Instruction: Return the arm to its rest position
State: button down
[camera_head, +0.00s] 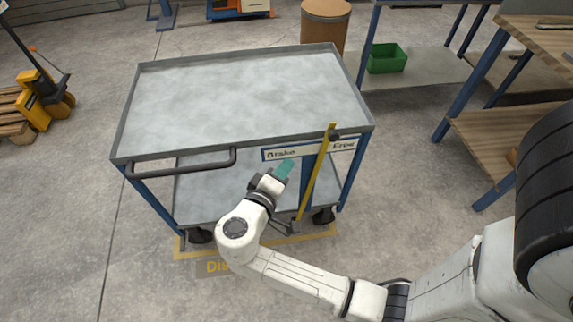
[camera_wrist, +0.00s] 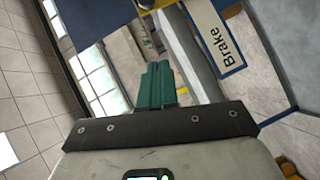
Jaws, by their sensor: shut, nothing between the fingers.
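My gripper (camera_head: 284,170) has green fingers and shows in the head view in front of the near side of a grey metal cart (camera_head: 240,95). The fingers are together with nothing between them. They also fill the middle of the wrist view (camera_wrist: 156,86). My white arm reaches in from the lower right and bends at the elbow, left of the yellow brake lever (camera_head: 316,175). I cannot tell whether the gripper touches the cart.
The cart's label (camera_head: 310,149) partly reads "Brake" in the wrist view (camera_wrist: 217,35). A dark handle (camera_head: 185,165) is at the cart's near left. A wooden workbench (camera_head: 545,40) stands at right, a green bin (camera_head: 387,58) behind.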

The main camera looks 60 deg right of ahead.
dwell(0.4)
jog(key=s+f+g+y, duration=0.1)
jog(key=s+f+y, duration=0.3)
jog(key=s, duration=0.1)
jog(key=s+a+f+n+t+y, duration=0.1)
jog(key=s+a+f+y, duration=0.3)
jog(key=a+y, duration=0.5)
jog(key=s+n+y+p, duration=0.1)
jog(key=s+y, duration=0.1)
jog(key=shift+s+a+y, duration=0.3)
jog(key=shift+a, duration=0.1)
